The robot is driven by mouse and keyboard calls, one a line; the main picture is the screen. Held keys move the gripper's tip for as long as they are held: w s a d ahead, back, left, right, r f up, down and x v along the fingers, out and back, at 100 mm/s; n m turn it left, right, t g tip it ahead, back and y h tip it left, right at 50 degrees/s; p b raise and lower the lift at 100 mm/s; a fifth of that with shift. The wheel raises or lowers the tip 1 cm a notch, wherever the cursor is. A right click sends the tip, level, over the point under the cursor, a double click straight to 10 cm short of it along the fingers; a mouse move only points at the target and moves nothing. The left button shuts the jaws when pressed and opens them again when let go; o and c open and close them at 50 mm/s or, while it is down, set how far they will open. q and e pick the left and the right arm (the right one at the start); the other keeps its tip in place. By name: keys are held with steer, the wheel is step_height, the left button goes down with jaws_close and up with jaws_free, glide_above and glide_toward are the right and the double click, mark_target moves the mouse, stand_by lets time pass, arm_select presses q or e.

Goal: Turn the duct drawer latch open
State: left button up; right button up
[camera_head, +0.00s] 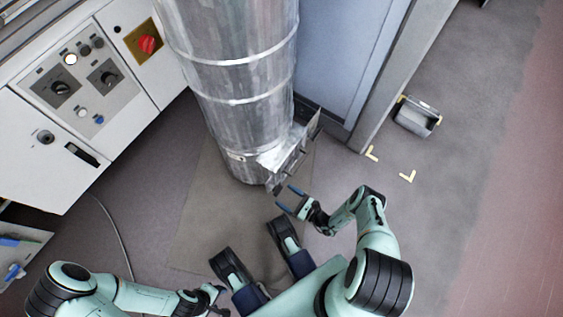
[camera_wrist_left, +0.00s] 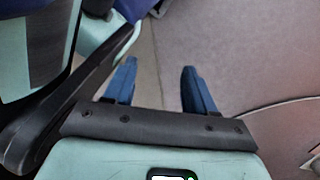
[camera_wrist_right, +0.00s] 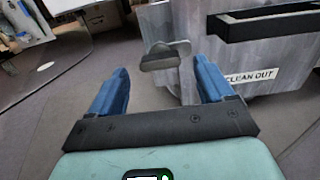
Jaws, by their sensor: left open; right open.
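The metal duct (camera_head: 240,90) stands upright, with the clean-out drawer (camera_head: 292,148) low on its right side. In the right wrist view, the drawer front (camera_wrist_right: 185,85) carries a black bar handle (camera_wrist_right: 270,22) and a "CLEAN OUT" label (camera_wrist_right: 250,77). The grey latch (camera_wrist_right: 166,56) is a small wing-shaped knob near the drawer's left edge, its grip lying roughly across the picture. My right gripper (camera_head: 287,197) is open in front of the drawer. The latch appears between its fingers, beyond the tips; no contact shows. My left gripper (camera_wrist_left: 160,68) is open and empty, low over the floor.
A white control cabinet (camera_head: 85,95) with knobs and a red switch (camera_head: 148,44) stands left of the duct. A blue-grey panel (camera_head: 335,60) is behind it. A small grey bin (camera_head: 416,117) and yellow floor marks (camera_head: 408,176) are at right. A cable (camera_head: 118,235) crosses the floor.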

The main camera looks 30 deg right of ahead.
mark_target(278, 188)
arm_select(q)
steer(key=shift+s+a+f, duration=0.1)
steer(key=shift+s+f, duration=0.1)
steer(key=shift+s, duration=0.3)
arm_select(e)
steer(key=shift+x, duration=1.55)
steer(key=shift+c, duration=0.3)
steer(key=c, duration=1)
steer(key=shift+m, duration=0.3)
steer(key=m, duration=1.7)
steer(key=shift+s, duration=0.1)
steer(key=shift+m, duration=0.3)
